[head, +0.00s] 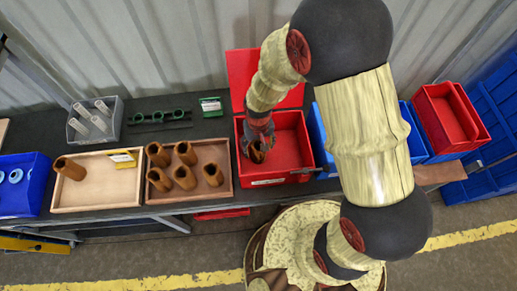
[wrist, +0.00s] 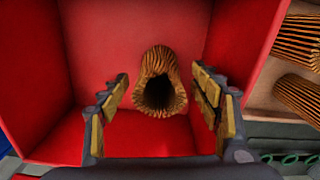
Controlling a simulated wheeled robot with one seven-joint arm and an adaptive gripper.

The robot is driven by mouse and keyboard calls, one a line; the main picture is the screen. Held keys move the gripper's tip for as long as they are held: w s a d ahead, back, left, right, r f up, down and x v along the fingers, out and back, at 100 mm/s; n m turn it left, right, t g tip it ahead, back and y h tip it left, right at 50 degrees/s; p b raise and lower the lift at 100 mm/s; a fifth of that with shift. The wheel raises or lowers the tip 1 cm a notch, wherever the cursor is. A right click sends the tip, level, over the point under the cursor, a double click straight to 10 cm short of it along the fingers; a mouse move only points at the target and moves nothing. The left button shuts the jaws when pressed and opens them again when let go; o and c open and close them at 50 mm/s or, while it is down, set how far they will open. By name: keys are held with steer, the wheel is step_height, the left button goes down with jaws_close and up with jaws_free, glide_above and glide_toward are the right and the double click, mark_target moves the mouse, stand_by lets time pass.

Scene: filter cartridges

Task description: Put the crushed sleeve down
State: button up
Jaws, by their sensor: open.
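The crushed sleeve (wrist: 160,84) is a brown pleated tube with a dented, uneven open end. It is in the red bin (wrist: 105,38), whose walls surround it in the wrist view. My gripper (wrist: 160,112) is open, with a yellow-padded finger on each side of the sleeve and a visible gap to both. In the head view my gripper (head: 258,143) reaches down into the left part of the red bin (head: 292,140), and the sleeve (head: 257,154) shows at its fingertips. Whether the sleeve's underside rests on the bin floor is hard to tell.
Left of the bin, a wooden tray (head: 192,200) holds several brown sleeves. Another tray (head: 97,207) holds one sleeve and a yellow card (head: 123,158). A grey bin (head: 75,131) of white tubes and a green-ringed rack (head: 160,125) stand behind. Blue bins (head: 415,145) stand right.

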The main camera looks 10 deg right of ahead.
steer(key=d+r+t+p, duration=0.1)
steer(key=d+r, duration=0.1)
steer(key=r, duration=0.8)
steer(key=d+r+t, duration=0.1)
steer(key=d+r, duration=0.1)
steer(key=r, duration=0.8)
steer(key=s+d+r+t, duration=0.1)
steer(key=s+d+r, duration=0.3)
steer(key=s+r, duration=0.2)
steer(key=s+d+r+m+t, duration=0.1)
steer(key=s+d+r, duration=0.3)
steer(key=r, duration=0.7)
steer(key=shift+s+r+t, duration=0.2)
steer(key=shift+s+t, duration=0.6)
steer(key=shift+s, duration=0.4)
